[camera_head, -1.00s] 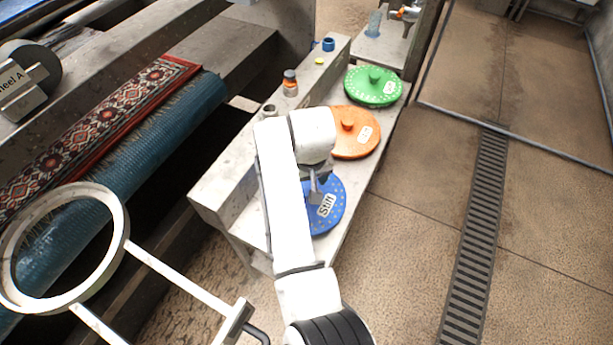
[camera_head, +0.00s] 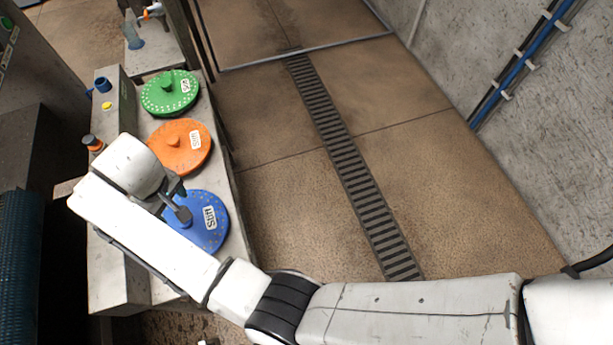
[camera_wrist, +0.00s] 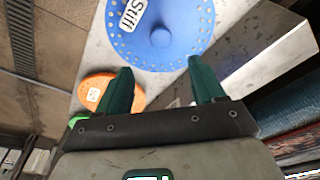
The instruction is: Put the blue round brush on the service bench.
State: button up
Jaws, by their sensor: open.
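The blue round brush (camera_head: 211,235), a disc with a ring of small dots and a white "Stiff" label, lies flat at the near end of a long grey bench (camera_head: 112,282). In the wrist view the blue brush (camera_wrist: 185,40) shows its central knob beyond my fingertips. My gripper (camera_head: 183,212) is above the brush's left part in the head view and hides some of it. In the wrist view my gripper (camera_wrist: 160,72) has its two green fingers spread with nothing between them. I cannot tell whether a finger touches the brush.
An orange brush (camera_head: 172,154) and a green brush (camera_head: 171,98) lie farther along the same bench. Open floor with a drain grate (camera_head: 345,165) is to the right, then a wall (camera_head: 540,150).

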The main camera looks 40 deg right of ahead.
jog(key=s+d+f+m+h, duration=0.1)
jog(key=s+d+f, duration=0.15)
jog(key=d, duration=0.65)
jog(key=s+d+f+m, duration=0.1)
jog(key=s+d, duration=0.3)
jog(key=d, duration=0.4)
jog(key=s+d+f+m+h, duration=0.1)
jog(key=s+d, duration=0.2)
jog(key=d, duration=0.6)
jog(key=s+d+r+m, duration=0.1)
jog(key=s+d, duration=0.2)
jog(key=s, duration=0.8)
jog(key=s+d+r+m, duration=0.1)
jog(key=s+d, duration=0.2)
jog(key=s, duration=0.9)
jog(key=shift+s+d+m+g+y, duration=0.15)
jog(key=shift+s+m+g+y, duration=0.15)
jog(key=shift+m+y, duration=0.1)
